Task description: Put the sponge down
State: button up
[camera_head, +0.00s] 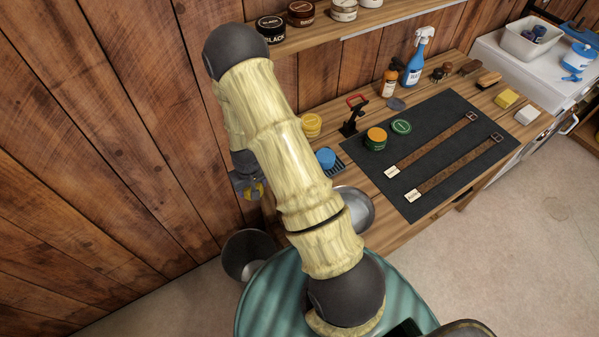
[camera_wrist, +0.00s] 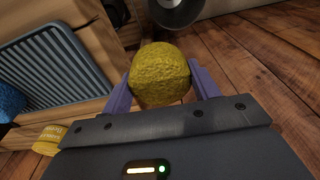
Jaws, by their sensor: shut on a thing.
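A yellow, rough-textured sponge (camera_wrist: 160,72) is held between the two purple fingers of my gripper (camera_wrist: 163,84) in the wrist view. In the head view my gripper (camera_head: 252,190) is at the left end of the bench, close to the plank wall, with a bit of yellow sponge (camera_head: 257,189) showing. My arm hides much of this area. A blue sponge (camera_head: 326,158) lies on a grey ribbed tray (camera_head: 338,170) on the bench. In the wrist view the tray (camera_wrist: 45,62) is left of the held sponge, apart from it.
A dark metal bucket (camera_head: 243,262) stands below the bench's left end. A metal bowl (camera_head: 358,209) is partly behind my arm. A yellow tin (camera_head: 311,124), a black stand with a red top (camera_head: 352,118) and a dark mat (camera_head: 440,150) with straps occupy the bench.

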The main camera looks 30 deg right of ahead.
jog(key=shift+d, duration=0.2)
jog(key=shift+w+d+r+b, duration=0.2)
jog(key=shift+d+b, duration=0.1)
jog(key=shift+b, duration=0.2)
jog(key=shift+m, duration=0.4)
jog(key=d+r+b, duration=0.1)
jog(key=d+b, duration=0.1)
jog(key=d+r+b, duration=0.3)
jog(key=d+b, duration=0.1)
jog(key=d, duration=0.1)
jog(key=shift+w+d+r, duration=0.1)
jog(key=shift+w+r, duration=0.15)
jog(key=shift+r, duration=0.05)
jog(key=s+d+r+b, duration=0.3)
jog(key=d+r, duration=0.2)
jog(key=shift+d+r+m, duration=0.25)
jog(key=shift+d+m, duration=0.05)
jog(key=shift+d, duration=0.05)
jog(key=shift+f, duration=3.15)
